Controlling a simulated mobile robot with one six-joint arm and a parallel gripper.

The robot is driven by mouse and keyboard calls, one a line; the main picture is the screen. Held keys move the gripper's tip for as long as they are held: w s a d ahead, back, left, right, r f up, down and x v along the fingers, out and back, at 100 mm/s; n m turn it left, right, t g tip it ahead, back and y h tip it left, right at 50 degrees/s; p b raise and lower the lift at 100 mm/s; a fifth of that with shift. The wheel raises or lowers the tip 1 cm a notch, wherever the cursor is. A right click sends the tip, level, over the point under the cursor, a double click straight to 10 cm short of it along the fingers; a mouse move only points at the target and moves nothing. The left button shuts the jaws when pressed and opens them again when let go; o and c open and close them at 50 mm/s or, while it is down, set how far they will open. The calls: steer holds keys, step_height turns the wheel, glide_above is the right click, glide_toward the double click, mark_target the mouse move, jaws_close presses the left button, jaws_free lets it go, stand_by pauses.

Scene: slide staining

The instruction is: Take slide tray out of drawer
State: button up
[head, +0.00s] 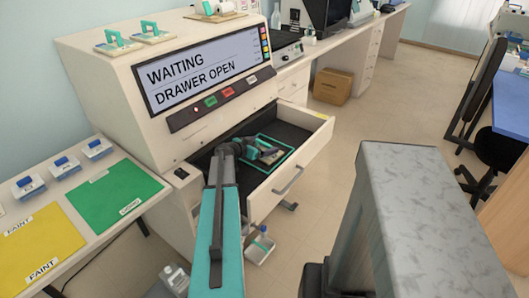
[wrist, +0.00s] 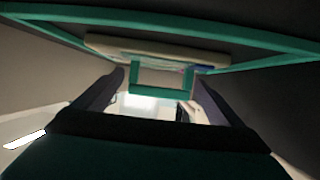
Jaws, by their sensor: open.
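The slide tray (head: 270,160) lies in the open drawer (head: 313,140) of the staining machine, inside a teal outline on the dark drawer floor. It is small and partly hidden by my arm in the head view. In the wrist view the pale slide tray (wrist: 118,47) shows with its teal handle (wrist: 162,92). My gripper (head: 256,152) is down in the drawer at the tray. Its jaws are open, with one dark finger on each side of the handle in the wrist view. Contact with the handle cannot be told.
The machine screen (head: 205,70) reads "WAITING DRAWER OPEN". More trays with teal handles (head: 150,29) stand on top of the machine. A side table at left holds a green mat (head: 115,197) and a yellow mat (head: 38,243).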

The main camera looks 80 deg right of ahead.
mark_target(263, 142)
steer(key=c, duration=1.2)
steer(key=shift+r, duration=0.1)
steer(key=shift+c, duration=0.2)
steer(key=shift+r+b, duration=0.8)
steer(key=shift+r, duration=4.15)
